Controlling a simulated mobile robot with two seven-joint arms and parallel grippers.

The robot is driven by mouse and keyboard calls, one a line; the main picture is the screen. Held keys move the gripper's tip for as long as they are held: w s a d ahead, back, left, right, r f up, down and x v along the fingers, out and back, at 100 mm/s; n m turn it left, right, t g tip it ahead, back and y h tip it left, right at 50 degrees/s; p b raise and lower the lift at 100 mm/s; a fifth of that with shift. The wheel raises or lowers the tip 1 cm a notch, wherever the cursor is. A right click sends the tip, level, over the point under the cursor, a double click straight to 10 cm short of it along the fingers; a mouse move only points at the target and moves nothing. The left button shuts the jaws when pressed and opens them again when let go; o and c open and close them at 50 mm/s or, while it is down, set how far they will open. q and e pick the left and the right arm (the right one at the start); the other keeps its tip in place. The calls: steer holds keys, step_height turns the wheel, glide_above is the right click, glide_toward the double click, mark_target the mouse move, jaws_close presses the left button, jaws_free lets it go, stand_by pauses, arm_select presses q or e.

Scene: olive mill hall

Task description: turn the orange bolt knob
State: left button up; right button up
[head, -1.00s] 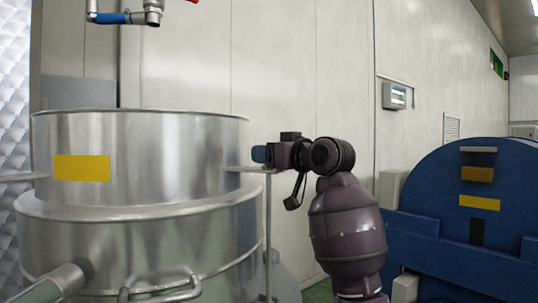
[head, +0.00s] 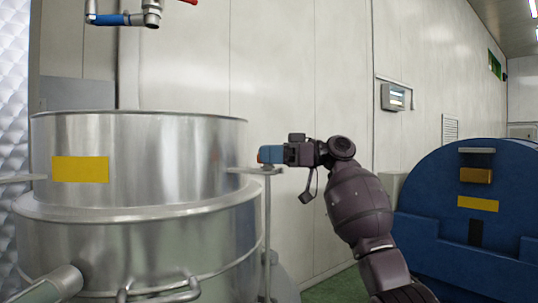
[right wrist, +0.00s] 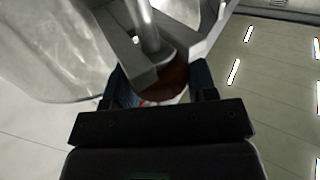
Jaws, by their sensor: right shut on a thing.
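The orange bolt knob shows in the right wrist view as a dark reddish-brown rounded piece (right wrist: 168,82), in shade between my two fingers. A metal rod and a grey bracket stand in front of part of it. My right gripper (head: 268,154) has blue fingertips and is shut on the knob at the end of a small metal bracket (head: 256,171), just right of the steel vat. In the head view the fingers hide most of the knob. My left gripper is not in view.
A large steel vat (head: 215,150) with a yellow label fills the left. A thin metal post (head: 267,225) stands under the bracket, close to my gripper. A blue machine (head: 430,190) stands at the right. A pale wall is behind.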

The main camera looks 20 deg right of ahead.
steer(key=n+g, duration=0.2)
steer(key=g, duration=0.1)
steer(key=n+g, duration=0.1)
steer(key=g, duration=0.1)
steer(key=shift+w+a+f, duration=0.15)
steer(key=shift+f, duration=0.15)
steer(key=shift+n+g, duration=1.6)
steer(key=shift+g, duration=0.7)
steer(key=shift+f+n+g+h, duration=0.1)
steer(key=shift+n+g+h, duration=0.35)
steer(key=shift+g, duration=0.25)
steer(key=o, duration=0.9)
steer(key=shift+r, duration=0.2)
